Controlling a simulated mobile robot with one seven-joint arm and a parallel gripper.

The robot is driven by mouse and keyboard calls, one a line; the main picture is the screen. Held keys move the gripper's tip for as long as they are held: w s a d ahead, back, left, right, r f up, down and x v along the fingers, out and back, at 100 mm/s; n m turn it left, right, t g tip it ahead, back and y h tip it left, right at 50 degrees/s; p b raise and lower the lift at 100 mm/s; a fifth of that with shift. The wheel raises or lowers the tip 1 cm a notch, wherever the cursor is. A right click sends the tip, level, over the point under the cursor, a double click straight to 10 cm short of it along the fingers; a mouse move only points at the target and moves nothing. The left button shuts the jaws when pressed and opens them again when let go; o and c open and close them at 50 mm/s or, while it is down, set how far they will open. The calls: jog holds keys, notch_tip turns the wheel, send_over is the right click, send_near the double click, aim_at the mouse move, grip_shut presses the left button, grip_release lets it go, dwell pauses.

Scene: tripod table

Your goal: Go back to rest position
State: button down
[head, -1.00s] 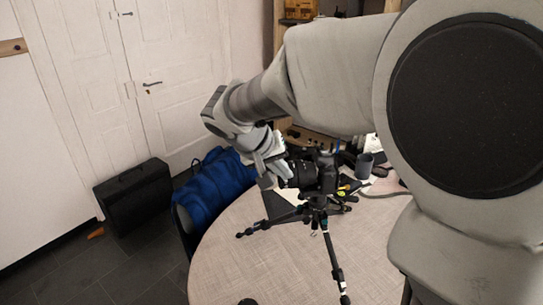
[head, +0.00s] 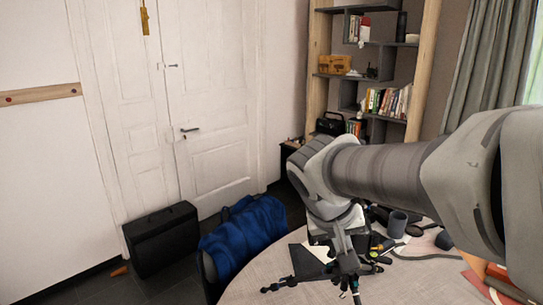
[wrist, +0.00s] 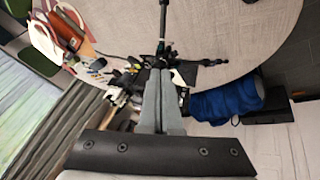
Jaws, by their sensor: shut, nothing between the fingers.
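My gripper (head: 342,245) hangs over the round table (head: 262,283), in front of the tripod and pointing down in the head view. Its two grey fingers (wrist: 160,75) are together and empty in the wrist view. The black tripod (head: 350,272) stands on the table, partly hidden by my gripper and the frame's lower edge. Its legs (wrist: 163,22) also show beyond the fingertips in the wrist view. The camera seen on the tripod earlier is mostly hidden now. I cannot tell how far the fingers are from the tripod.
A grey cup (head: 397,223) and several small items stand on the table's far side. A shelf (head: 375,85) with books stands behind.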

jog(key=s+t+y, duration=0.1)
jog(key=s+y, duration=0.3)
jog(key=s, duration=0.9)
jog(key=shift+s+d+f+n, duration=0.15)
jog(key=shift+s+f+n, duration=0.25)
jog(key=shift+f, duration=0.05)
